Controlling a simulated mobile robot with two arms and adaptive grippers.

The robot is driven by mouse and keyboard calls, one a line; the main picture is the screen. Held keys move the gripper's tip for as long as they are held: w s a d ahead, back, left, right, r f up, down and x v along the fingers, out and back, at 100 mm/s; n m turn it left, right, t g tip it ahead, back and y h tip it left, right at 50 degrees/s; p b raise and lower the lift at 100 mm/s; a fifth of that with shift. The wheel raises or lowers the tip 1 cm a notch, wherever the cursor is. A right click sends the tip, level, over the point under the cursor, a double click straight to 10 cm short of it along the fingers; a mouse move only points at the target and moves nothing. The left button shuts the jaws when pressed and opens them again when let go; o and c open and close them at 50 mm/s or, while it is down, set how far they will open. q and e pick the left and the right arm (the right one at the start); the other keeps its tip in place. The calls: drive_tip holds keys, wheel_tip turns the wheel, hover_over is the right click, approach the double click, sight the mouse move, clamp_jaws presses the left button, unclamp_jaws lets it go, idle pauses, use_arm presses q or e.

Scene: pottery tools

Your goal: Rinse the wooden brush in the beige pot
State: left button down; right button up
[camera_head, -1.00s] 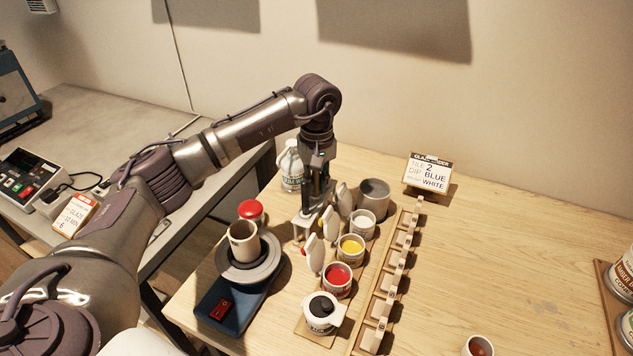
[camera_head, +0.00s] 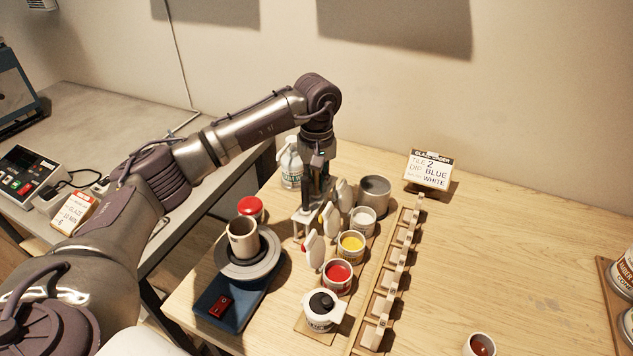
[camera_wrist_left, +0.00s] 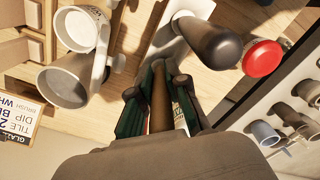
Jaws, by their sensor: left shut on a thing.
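My left gripper (camera_head: 314,196) points down over the white brush stand (camera_head: 303,228), left of the open glaze cans. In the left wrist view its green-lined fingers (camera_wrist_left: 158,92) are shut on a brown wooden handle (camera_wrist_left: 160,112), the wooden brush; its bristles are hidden. A beige-grey pot (camera_head: 374,197) stands right of the gripper at the back; it also shows in the left wrist view (camera_wrist_left: 62,86), apart from the brush. Another beige vessel (camera_head: 243,240) sits on the wheel. My right gripper is not in view.
Cans with white (camera_head: 364,220), yellow (camera_head: 351,246) and red glaze (camera_head: 338,277) stand close by, with upright pale discs beside them. A wooden rack of tiles (camera_head: 386,282) runs along the right.

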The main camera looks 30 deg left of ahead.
use_arm(q)
drive_tip(key=shift+f, duration=0.1)
idle(0.3)
drive_tip(key=c, duration=1.1)
unclamp_jaws()
wheel_tip(320, 180, up, 12)
